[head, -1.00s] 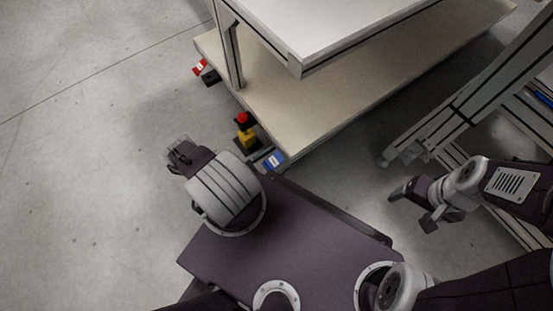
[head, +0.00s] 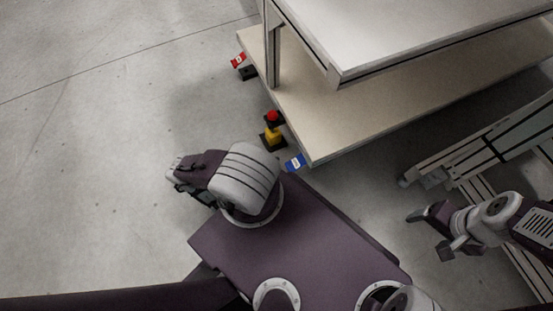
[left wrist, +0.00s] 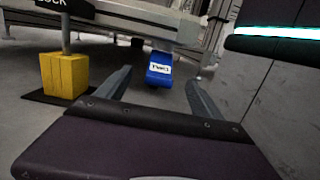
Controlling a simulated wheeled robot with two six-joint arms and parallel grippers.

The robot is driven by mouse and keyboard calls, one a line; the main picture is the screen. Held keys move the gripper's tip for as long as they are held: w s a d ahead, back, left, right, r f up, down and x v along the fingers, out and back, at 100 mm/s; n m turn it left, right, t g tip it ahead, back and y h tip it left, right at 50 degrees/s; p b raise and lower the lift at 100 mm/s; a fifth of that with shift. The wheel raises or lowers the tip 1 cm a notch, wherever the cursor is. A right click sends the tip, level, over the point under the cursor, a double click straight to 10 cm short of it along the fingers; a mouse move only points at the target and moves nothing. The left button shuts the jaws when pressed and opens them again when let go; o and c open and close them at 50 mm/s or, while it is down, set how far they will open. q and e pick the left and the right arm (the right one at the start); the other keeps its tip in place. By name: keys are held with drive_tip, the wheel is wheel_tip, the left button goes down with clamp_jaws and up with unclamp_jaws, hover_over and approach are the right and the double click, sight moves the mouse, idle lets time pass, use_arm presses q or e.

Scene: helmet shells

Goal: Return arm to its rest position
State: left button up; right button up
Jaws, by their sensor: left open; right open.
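My left gripper (head: 180,175) is low over the floor at the left of the head view, beside my striped white arm part, and no object shows at it. The left wrist view shows its two grey fingers (left wrist: 155,88) spread apart with nothing between them. My right gripper (head: 428,233) is at the right of the head view, its fingers apart and empty, over the floor by the grey frame. A dark arm link of mine comes in from the lower left. No helmet shell is in view.
A two-level cart (head: 390,95) stands ahead. Near its lower edge are a yellow block with a red top (head: 272,133), a blue labelled piece (head: 296,162) and a red piece (head: 238,60). A grey metal frame (head: 490,145) stands at right. The floor at left is clear.

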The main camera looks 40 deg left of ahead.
use_arm(q)
drive_tip(key=shift+s+a, duration=0.1)
drive_tip(key=shift+s, duration=0.15)
idle(0.3)
